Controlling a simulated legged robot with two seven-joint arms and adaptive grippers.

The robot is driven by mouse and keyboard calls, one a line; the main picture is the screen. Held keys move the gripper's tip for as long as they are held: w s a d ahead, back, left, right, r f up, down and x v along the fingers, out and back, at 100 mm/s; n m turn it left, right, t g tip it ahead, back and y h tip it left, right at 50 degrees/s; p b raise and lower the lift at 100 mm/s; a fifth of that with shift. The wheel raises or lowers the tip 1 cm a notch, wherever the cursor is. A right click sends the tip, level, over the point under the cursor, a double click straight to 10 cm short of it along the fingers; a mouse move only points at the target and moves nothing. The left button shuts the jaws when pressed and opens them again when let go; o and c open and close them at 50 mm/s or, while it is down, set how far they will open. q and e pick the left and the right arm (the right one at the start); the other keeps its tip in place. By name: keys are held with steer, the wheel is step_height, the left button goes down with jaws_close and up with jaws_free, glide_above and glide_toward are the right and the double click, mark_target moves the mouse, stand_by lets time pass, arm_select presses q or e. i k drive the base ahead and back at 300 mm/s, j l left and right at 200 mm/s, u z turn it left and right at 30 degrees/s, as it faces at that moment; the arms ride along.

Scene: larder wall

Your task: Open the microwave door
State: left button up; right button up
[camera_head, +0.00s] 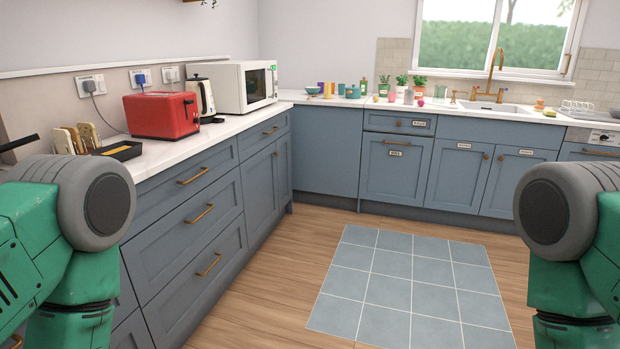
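The white microwave (232,87) stands on the left counter near the back corner. Its door (256,86), with a dark window, faces right and looks shut. A control panel with a small green display (273,68) is at the door's far side. My two arms show only as green and grey links at the left and right edges. Neither gripper is in view, and both arms are well short of the microwave.
A red toaster (161,115) and a kettle (201,97) stand on the counter on the near side of the microwave. Blue drawers (194,215) run below. Wooden floor (270,265) and a tiled mat (405,285) lie clear ahead. Pots and cups line the back counter (335,101).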

mark_target(253, 79)
steer(key=i, duration=2.1)
